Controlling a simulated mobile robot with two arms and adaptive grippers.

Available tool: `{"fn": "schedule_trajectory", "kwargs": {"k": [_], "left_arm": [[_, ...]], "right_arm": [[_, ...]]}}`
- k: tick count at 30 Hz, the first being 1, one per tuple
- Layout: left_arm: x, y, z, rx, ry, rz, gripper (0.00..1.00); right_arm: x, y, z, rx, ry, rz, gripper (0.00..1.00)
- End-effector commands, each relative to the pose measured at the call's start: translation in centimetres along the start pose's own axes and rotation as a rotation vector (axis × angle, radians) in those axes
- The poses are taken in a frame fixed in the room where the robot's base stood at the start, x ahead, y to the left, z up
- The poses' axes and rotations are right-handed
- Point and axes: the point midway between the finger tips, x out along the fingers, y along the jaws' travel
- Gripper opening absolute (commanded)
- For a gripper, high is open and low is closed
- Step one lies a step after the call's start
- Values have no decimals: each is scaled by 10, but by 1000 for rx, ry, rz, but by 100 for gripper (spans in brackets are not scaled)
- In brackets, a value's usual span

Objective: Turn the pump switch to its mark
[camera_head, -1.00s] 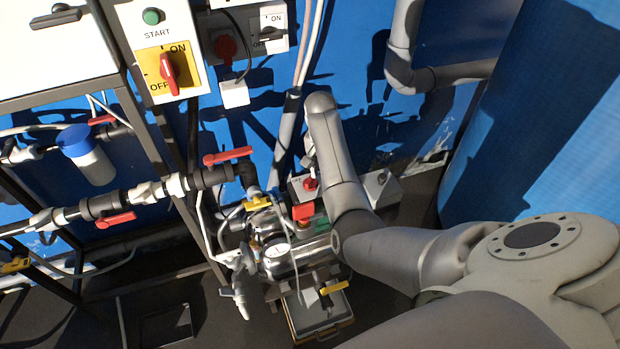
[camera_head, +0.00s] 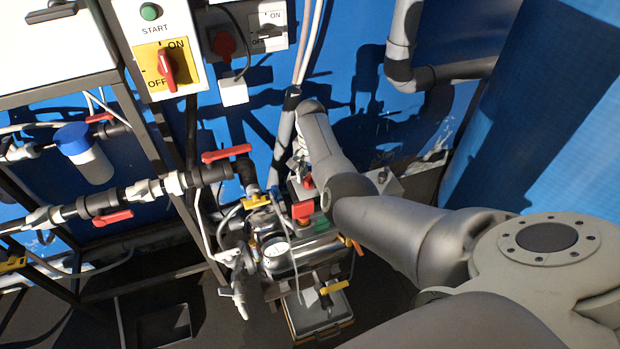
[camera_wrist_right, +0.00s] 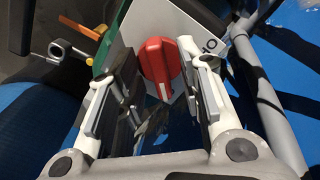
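The pump switch is a red knob (camera_head: 308,182) on a small grey box (camera_head: 297,191) beside the pump, low in the head view. In the right wrist view the red knob (camera_wrist_right: 158,62) sits on a pale plate (camera_wrist_right: 196,22), its white line toward the bottom of the picture. In the head view my arm hides most of this gripper. My left gripper is not in view.
A red ON/OFF switch (camera_head: 166,70) is on a panel above left. A blue wall (camera_head: 350,60) and grey pipes (camera_head: 402,45) are behind.

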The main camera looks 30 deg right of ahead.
Motion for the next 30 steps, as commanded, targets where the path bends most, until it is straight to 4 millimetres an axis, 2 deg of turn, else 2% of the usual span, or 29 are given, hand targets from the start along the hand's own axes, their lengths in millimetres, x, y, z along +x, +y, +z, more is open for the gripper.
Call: {"fn": "schedule_trajectory", "kwargs": {"k": [4,13,14,21,30], "left_arm": [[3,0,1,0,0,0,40],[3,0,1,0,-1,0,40],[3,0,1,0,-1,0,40],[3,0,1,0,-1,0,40],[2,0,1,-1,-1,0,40]], "right_arm": [[10,0,0,0,0,0,34],[12,0,0,0,1,0,34],[12,0,0,0,1,0,33],[12,0,0,-1,0,0,2],[12,0,0,-12,0,1,0]]}}
